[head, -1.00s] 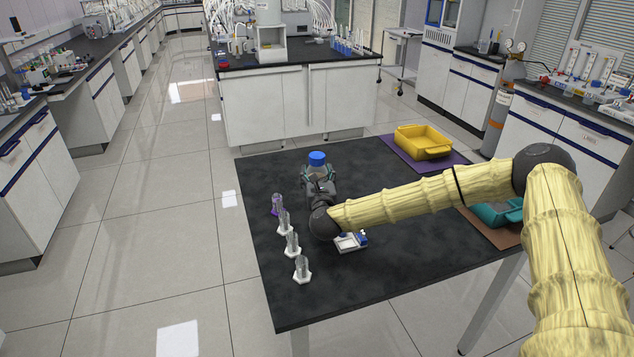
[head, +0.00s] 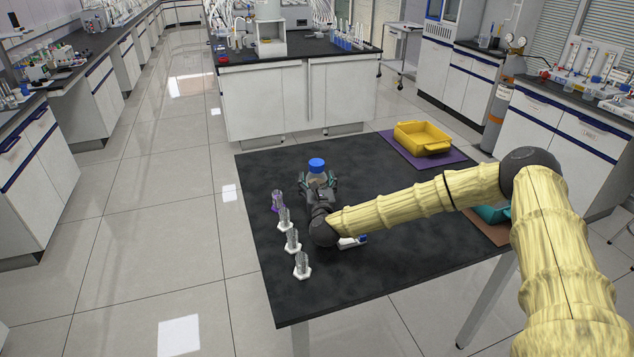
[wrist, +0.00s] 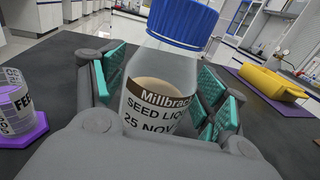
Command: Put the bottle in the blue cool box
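The bottle (head: 317,180) is clear with a blue cap and stands upright near the far left of the black table. In the wrist view the bottle (wrist: 158,95) shows pale contents and a label reading "SEED LIQ...". My gripper (head: 318,184) is around it, with a teal-padded finger on each side. The fingers look spread, with a narrow gap beside the bottle. Its base is hidden by my gripper. A blue-teal box (head: 494,214) sits on a brown mat at the table's right side, mostly hidden behind my arm.
A yellow tray (head: 422,138) lies on a purple mat at the far right. Several clear cylinders (head: 292,240) line the left edge; the farthest has a purple base (wrist: 22,128). The front of the table is clear.

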